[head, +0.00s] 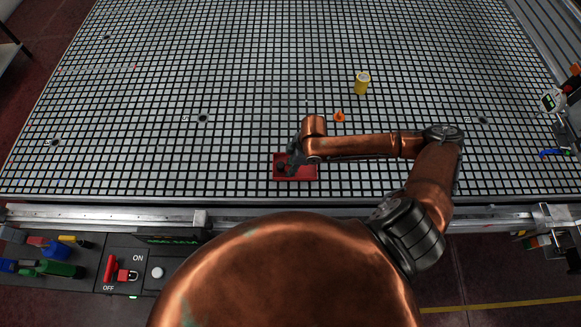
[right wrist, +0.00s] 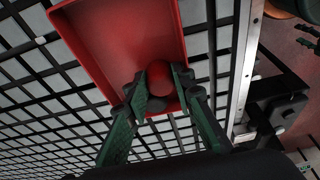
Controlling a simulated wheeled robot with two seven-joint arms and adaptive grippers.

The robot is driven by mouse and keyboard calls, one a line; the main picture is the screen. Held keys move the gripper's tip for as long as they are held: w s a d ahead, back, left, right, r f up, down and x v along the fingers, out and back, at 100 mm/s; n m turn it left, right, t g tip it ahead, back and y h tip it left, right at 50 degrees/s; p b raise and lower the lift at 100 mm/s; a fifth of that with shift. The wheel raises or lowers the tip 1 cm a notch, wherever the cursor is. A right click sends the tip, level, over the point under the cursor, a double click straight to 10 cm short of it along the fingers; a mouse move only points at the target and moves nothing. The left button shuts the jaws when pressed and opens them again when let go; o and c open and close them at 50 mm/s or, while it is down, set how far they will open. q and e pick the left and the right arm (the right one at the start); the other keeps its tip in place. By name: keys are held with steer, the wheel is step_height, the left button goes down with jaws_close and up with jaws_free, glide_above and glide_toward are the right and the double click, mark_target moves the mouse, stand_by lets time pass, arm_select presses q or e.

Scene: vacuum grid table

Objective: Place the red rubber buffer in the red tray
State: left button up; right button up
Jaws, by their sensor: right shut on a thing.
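The red tray (head: 307,173) lies on the grid table near its front edge. It fills the upper middle of the right wrist view (right wrist: 105,40). My right gripper (head: 287,163) is over the left part of the tray. In the right wrist view, its green fingers (right wrist: 161,88) are shut on the red rubber buffer (right wrist: 158,74), a rounded red piece. The buffer is within the tray's outline, near one end. I cannot tell whether it touches the tray floor. In the head view the buffer is hidden by the gripper. My left gripper is not in view.
A yellow container (head: 362,84) and a small orange cone-like piece (head: 339,116) stand behind my right forearm. The left and back of the grid table (head: 200,70) are mostly clear. A metal rail (head: 120,216) and a switch box (head: 140,265) lie along the front.

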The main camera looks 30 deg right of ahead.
steer(key=o, duration=1.1)
steer(key=shift+f, duration=0.1)
steer(key=shift+c, duration=0.2)
steer(key=v, duration=1.2)
steer(key=shift+a, duration=0.1)
